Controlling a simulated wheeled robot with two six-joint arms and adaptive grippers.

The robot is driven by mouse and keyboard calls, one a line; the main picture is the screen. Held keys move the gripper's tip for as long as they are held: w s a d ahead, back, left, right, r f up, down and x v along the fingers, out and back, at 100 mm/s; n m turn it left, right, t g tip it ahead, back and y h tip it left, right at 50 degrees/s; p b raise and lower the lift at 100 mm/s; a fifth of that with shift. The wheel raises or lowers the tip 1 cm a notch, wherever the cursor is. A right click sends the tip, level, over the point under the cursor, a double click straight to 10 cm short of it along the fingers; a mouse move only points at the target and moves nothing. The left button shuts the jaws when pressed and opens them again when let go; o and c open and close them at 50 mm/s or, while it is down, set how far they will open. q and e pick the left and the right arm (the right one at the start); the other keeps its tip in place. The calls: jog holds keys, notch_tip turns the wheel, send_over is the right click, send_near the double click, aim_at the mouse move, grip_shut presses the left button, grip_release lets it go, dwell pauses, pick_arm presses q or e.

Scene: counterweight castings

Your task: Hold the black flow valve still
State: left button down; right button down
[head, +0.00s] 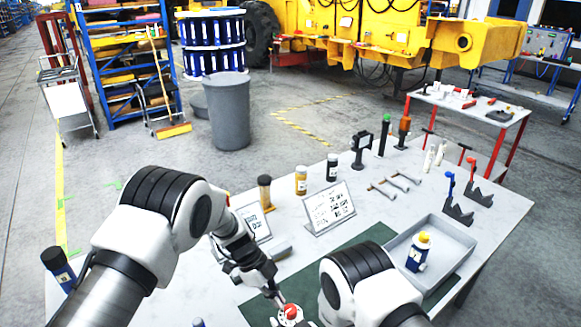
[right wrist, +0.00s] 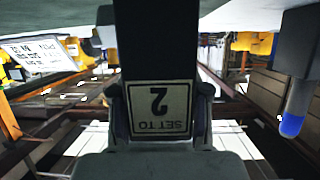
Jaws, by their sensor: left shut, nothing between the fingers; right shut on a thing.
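The black flow valve (right wrist: 158,45) fills the middle of the right wrist view as a dark upright block. In the head view, my right gripper is hidden beyond the bottom edge and my own arm. A round red-and-white part (head: 290,312) shows at the bottom edge; I cannot tell whether it belongs to the valve. My left gripper (head: 272,291) is shut and empty, its tips close to that red part; contact is unclear.
A grey tray (head: 455,237) with a yellow-capped bottle (head: 419,252) stands right on the table. Two printed sign cards (head: 329,207) and several small bottles stand behind the green mat (head: 375,237). A blue-tipped cylinder (right wrist: 297,100) is at right in the right wrist view.

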pick_arm(q)
jog(key=shift+s+d, duration=0.15)
jog(key=shift+d, duration=0.05)
dwell(0.5)
jog(key=shift+s+a, duration=0.1)
jog(key=shift+s, duration=0.4)
dwell(0.4)
jog(key=shift+a, duration=0.1)
jog(key=shift+w+a, duration=0.15)
jog(key=shift+a, duration=0.1)
jog(key=shift+r, duration=3.5)
jog(key=shift+w+d+f, duration=0.1)
jog(key=shift+w+f, duration=0.1)
jog(key=shift+f, duration=1.6)
jog(key=shift+w+d+f, duration=0.1)
jog(key=shift+w+f, duration=0.05)
jog(key=shift+f, duration=1.6)
